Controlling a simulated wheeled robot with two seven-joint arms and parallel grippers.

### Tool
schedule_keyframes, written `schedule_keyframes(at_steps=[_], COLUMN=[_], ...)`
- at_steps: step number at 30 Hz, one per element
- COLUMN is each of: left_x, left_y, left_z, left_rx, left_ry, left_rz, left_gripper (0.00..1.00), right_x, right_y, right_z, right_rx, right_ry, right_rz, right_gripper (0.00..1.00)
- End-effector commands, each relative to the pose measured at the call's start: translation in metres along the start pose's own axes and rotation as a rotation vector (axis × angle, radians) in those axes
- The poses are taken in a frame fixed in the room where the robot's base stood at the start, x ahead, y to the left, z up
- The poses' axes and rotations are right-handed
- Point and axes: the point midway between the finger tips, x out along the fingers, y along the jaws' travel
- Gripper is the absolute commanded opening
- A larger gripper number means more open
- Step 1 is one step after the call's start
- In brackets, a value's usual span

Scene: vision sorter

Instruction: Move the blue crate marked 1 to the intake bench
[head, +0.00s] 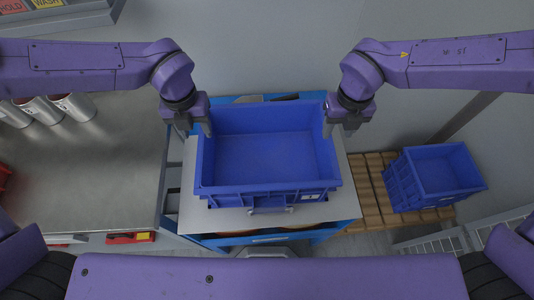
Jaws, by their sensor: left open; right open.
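A blue crate (266,188) stands upright and empty on a grey-topped blue stand (190,213) in the middle of the head view. A small pale label (312,196) is on its near side, too small to read. My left gripper (207,129) is open at the crate's left wall, near the far corner. My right gripper (328,129) is open at the right wall, opposite it. I cannot tell whether the fingers touch the rim. A second blue crate (436,174) sits on a wooden pallet at the right. I cannot tell which surface is the intake bench.
A grey metal bench (95,165) fills the left, mostly clear, with several metal cans (72,106) at its far left. A shelf with signs (50,18) is at the top left. A grey rail (460,238) stands at the lower right, beside the pallet (372,200).

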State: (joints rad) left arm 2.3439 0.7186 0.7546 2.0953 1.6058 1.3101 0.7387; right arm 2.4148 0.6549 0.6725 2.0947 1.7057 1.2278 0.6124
Motion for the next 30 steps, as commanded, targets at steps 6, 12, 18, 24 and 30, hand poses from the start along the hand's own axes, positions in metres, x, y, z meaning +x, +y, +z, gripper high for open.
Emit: schedule_keyframes(at_steps=[6,12,18,24,30], left_x=[0.000,0.024,0.064,0.094,0.105], left_y=[0.002,0.001,0.001,0.001,0.000], left_z=[0.000,-0.001,0.000,0.001,0.001], left_rx=[-0.004,-0.001,0.001,0.001,0.001], left_ry=[0.001,0.004,0.004,0.002,0.001], left_rz=[0.001,0.003,0.003,0.003,0.001], left_gripper=[0.49,0.49,0.49,0.49,0.49], right_x=[0.001,0.024,0.063,0.094,0.105], right_y=[0.002,0.001,0.000,0.000,0.000], right_z=[0.001,0.000,0.000,0.000,0.001], right_rx=[-0.005,-0.004,-0.002,-0.002,-0.001], right_ry=[0.001,0.004,0.004,0.002,0.000], right_rz=[-0.001,-0.002,-0.003,-0.002,-0.001], right_gripper=[0.49,0.49,0.49,0.49,0.49])
